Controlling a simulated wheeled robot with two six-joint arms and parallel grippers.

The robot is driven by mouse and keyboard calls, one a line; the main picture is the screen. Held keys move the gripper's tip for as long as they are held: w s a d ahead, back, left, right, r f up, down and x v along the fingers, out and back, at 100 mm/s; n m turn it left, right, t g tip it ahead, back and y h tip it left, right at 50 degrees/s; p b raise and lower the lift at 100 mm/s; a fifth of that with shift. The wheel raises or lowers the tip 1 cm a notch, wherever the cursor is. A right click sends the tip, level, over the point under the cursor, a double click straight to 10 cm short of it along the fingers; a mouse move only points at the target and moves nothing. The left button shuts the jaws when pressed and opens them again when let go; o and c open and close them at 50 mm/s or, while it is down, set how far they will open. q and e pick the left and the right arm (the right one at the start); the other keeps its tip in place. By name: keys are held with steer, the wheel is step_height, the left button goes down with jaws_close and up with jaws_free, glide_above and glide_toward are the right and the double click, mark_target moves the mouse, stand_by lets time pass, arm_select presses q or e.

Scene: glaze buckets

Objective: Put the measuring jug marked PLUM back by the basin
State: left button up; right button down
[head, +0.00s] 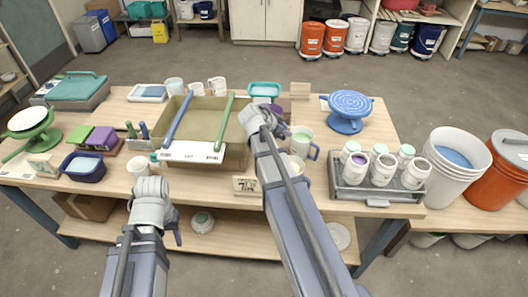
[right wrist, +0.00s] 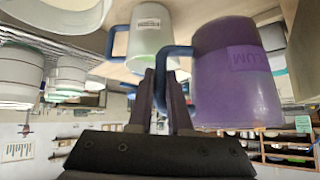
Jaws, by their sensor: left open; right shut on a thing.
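The purple PLUM jug (right wrist: 238,80) has a blue handle; its label is upside down and partly readable in the right wrist view. In the head view, a little of its purple (head: 277,110) shows behind my right gripper (head: 268,125). My right gripper (right wrist: 168,82) is shut on that jug's handle. Whether the jug's base touches the table cannot be told. The tan basin (head: 205,125), with a blue and a green stick across it, is just left of the jug. My left gripper (head: 176,234) is open and empty at the table's front edge, below the basin.
A pale jug with a blue handle (head: 302,140) stands right of my right gripper. A grey tray (head: 377,193) holds several jars at right. A blue turntable (head: 348,108) stands behind it. A number card (head: 245,185) is at the front edge. Mugs (head: 217,86) stand behind the basin.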

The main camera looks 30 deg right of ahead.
steer(key=shift+f+b, duration=4.95)
steer(key=shift+b, duration=0.05)
steer(key=shift+f, duration=0.2)
steer(key=c, duration=0.8)
jaws_free()
steer(key=shift+c, duration=0.2)
steer(key=shift+r, duration=0.1)
steer(key=shift+r, duration=0.15)
steer(key=p+v, duration=0.8)
steer(key=v, duration=0.4)
steer(key=shift+s, duration=0.1)
